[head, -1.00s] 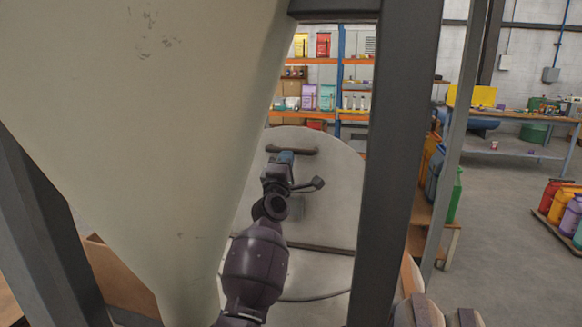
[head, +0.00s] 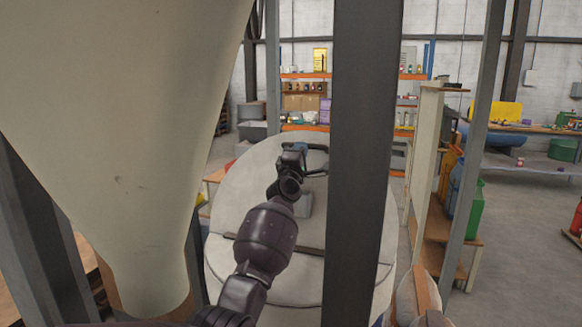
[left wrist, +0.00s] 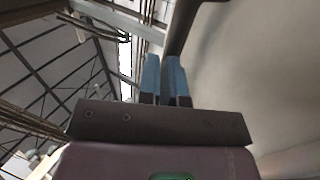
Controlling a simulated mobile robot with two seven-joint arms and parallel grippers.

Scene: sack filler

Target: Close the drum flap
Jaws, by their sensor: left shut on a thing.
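The pale round drum (head: 225,268) stands ahead, partly hidden by a dark post. Its flap (head: 245,190) is the far half of the top, beyond a dark hinge strip (head: 320,249). The flap looks tilted up from the near half; its exact angle is hard to tell. My left gripper (head: 292,152) is shut on the dark bar handle (head: 316,147) near the flap's far edge. In the left wrist view the blue fingers (left wrist: 165,78) are close together at the dark handle bar (left wrist: 183,25), with the pale flap (left wrist: 255,70) to the right.
A large cream hopper (head: 110,120) fills the left, its spout left of the drum. A dark post (head: 362,170) stands right in front of the drum. A wooden shelf unit (head: 437,215) with jugs stands at the right. Open floor (head: 525,250) lies farther right.

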